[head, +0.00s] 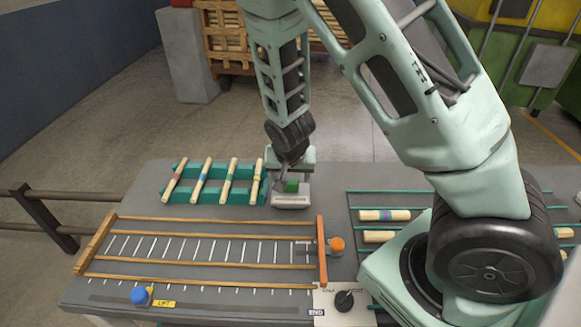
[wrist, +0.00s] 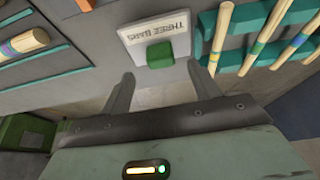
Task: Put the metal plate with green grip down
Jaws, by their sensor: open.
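The metal plate (head: 291,201) with the green grip (head: 291,186) is on the grey table, just right of the teal rack. In the wrist view the plate (wrist: 158,22) shows the words "THREE BARS", and its green grip (wrist: 160,54) lies just beyond my fingertips. My gripper (wrist: 160,70) is open, with its two fingers spread apart and nothing between them. In the head view my gripper (head: 290,172) is right at the plate, partly hidden by my wrist. The plate looks flat on the table; its underside is hidden.
A teal rack (head: 212,198) holds several wooden bars with coloured bands left of the plate. More bars (head: 384,215) lie on teal rails at right.

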